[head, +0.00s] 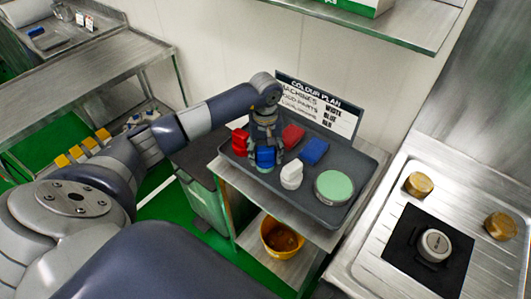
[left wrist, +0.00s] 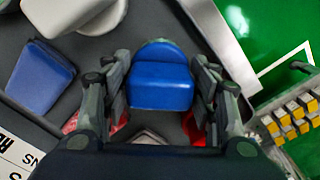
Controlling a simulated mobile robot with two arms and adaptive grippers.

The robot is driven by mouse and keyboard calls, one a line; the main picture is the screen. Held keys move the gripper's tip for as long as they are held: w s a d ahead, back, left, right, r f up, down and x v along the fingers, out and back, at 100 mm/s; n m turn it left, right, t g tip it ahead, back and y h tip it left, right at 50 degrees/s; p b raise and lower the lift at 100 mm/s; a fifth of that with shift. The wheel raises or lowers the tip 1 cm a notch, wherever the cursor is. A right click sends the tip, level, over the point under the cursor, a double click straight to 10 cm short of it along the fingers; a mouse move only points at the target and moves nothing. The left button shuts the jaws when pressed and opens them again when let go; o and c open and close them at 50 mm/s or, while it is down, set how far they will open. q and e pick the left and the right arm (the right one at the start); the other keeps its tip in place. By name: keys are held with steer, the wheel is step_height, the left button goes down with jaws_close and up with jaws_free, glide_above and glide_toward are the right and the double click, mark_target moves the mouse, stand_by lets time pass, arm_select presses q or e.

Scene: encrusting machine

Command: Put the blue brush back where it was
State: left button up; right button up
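A blue brush (head: 265,158) is at the front left part of a dark grey tray (head: 331,218). My left gripper (head: 264,145) reaches down over it from above. In the left wrist view the blue brush (left wrist: 160,82) sits between the two fingers (left wrist: 161,85), which lie close along both its sides. I cannot tell whether they press on it or whether it touches the tray. A second blue piece (head: 314,151) lies farther back in the tray. My right gripper is not in view.
The tray also holds red pieces (head: 293,136) (head: 240,141), a white piece (head: 291,176) and a round green-topped piece (head: 334,186). A colour plan sign (head: 318,107) stands behind it. A yellow bowl (head: 282,238) is on the shelf below. A steel machine top (head: 384,220) stands at right.

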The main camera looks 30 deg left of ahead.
arm_select(q)
steer(key=shift+o, duration=0.5)
steer(key=shift+r, duration=0.1)
steer(key=shift+r+p, duration=0.25)
steer(key=shift+p, duration=0.1)
step_height(320, 180, up, 10)
steer(key=b, duration=0.4)
steer(key=shift+r, duration=0.85)
